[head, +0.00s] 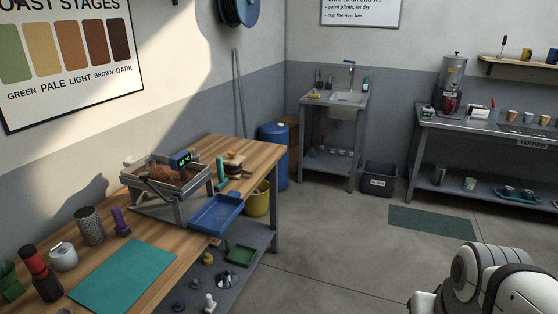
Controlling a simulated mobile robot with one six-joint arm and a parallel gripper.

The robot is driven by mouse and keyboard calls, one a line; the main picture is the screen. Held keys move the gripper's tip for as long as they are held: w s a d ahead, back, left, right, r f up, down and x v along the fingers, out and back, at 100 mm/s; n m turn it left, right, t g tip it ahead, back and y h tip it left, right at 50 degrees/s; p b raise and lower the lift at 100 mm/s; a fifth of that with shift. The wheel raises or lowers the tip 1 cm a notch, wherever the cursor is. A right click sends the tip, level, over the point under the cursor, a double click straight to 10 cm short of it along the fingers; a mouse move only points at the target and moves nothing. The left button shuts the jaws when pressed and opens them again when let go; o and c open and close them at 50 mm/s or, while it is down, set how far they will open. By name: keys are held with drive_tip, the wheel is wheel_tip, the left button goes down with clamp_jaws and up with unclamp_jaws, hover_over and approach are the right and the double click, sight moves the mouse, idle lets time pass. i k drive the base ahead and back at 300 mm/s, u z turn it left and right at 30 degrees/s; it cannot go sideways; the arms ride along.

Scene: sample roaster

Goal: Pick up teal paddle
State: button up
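A small teal object (221,170) stands on the wooden workbench, just right of the wire-sided roaster tray; it may be the teal paddle, but it is too small to tell its shape. Part of my own white arm shows at the bottom right corner. My gripper is not in view, so I cannot see whether it is open or what it holds.
The workbench (190,238) also holds a roaster tray with brown contents (172,178), a blue tray (216,212), a teal mat (125,275), a mesh cylinder (89,226) and a purple object (121,222). Open floor lies right.

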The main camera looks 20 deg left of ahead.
sight(222, 180)
drive_tip(key=i, duration=2.4)
drive_tip(key=u, duration=2.8)
drive_tip(key=i, duration=1)
drive_tip(key=z, duration=0.05)
